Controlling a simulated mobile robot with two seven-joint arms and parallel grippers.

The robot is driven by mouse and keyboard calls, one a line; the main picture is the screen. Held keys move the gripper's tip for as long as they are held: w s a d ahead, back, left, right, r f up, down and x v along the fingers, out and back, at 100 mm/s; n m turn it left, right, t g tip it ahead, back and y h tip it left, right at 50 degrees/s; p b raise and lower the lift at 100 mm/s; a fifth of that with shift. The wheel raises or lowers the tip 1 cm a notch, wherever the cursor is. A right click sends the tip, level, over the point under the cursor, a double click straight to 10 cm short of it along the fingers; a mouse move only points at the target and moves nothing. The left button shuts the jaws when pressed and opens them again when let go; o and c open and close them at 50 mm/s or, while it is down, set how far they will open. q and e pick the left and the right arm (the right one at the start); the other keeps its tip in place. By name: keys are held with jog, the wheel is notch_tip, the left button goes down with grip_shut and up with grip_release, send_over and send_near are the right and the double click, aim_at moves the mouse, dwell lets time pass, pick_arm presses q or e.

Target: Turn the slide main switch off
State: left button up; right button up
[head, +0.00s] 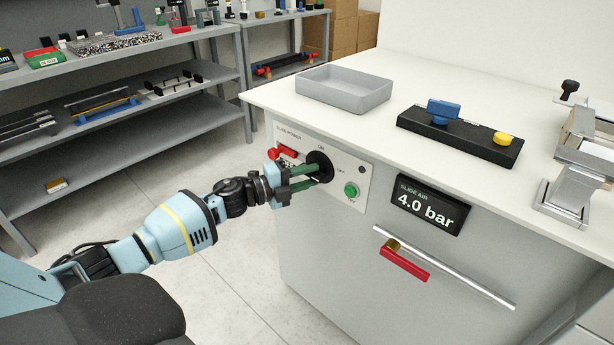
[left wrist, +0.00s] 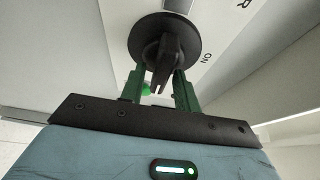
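The slide main switch (head: 320,167) is a black round rotary knob on the grey panel under the "SLIDE POWER" label. "ON" is printed above it and "OFF" to its right. In the left wrist view its raised handle (left wrist: 165,55) points down toward my gripper. My left gripper (head: 305,178) is at the knob, with its two green fingers spread. In the left wrist view the fingers (left wrist: 159,88) stand on either side of the handle, with space between them; whether they touch it is unclear. My right gripper is not in view.
A green button (head: 351,190) and a red piece (head: 288,152) flank the switch. Below are a "4.0 bar" display (head: 428,205), a rail (head: 455,275) and a red lever (head: 404,264). A grey tray (head: 343,98) and a black block (head: 460,143) sit on the white top.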

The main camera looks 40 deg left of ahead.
pick_arm(q)
jog(key=shift+o, duration=0.4)
jog(key=shift+s+a, duration=0.1)
jog(key=shift+s, duration=0.1)
jog(key=v, duration=0.7)
jog(key=shift+s, duration=0.2)
jog(key=shift+a, duration=0.1)
